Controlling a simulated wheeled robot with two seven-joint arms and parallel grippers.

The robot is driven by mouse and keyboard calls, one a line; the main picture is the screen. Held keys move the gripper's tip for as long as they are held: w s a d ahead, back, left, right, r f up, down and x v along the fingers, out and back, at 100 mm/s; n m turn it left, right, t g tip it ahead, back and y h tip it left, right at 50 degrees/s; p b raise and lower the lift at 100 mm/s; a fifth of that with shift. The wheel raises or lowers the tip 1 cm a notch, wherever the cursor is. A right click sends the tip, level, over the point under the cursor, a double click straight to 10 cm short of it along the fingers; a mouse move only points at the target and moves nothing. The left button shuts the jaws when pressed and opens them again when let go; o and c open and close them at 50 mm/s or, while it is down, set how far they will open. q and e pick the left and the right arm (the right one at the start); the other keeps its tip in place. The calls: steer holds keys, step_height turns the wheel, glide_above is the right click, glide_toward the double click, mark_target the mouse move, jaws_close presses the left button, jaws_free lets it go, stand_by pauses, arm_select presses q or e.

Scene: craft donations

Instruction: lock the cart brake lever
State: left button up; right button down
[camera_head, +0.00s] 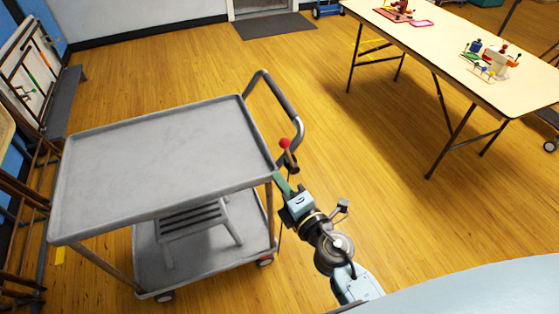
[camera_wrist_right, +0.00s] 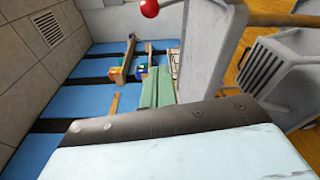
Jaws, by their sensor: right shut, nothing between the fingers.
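The grey two-shelf cart (camera_head: 160,155) stands left of centre in the head view, its dark push handle (camera_head: 284,100) at the right end. The brake lever (camera_head: 287,152) has a red ball knob and rises beside the cart's right end, near the handle's foot. In the wrist view the red knob (camera_wrist_right: 150,8) is cut by the top edge. My right gripper (camera_head: 279,181) is just below the lever, close to the cart's top-shelf corner. Its green fingers (camera_wrist_right: 157,88) are together and empty. I cannot tell whether they touch the lever. My left gripper is not in view.
A slatted grey stool (camera_head: 195,222) is on the cart's lower shelf. A folding table (camera_head: 465,55) with small craft items stands at the upper right. Racks (camera_head: 22,190) line the left edge. The wooden floor between cart and table is clear.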

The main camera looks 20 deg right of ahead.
mark_target(288, 156)
steer(key=w+d, duration=0.2)
steer(key=w, duration=0.7)
steer(key=shift+r+p, duration=0.25)
steer(key=shift+p, duration=0.05)
steer(key=shift+s+d, duration=0.1)
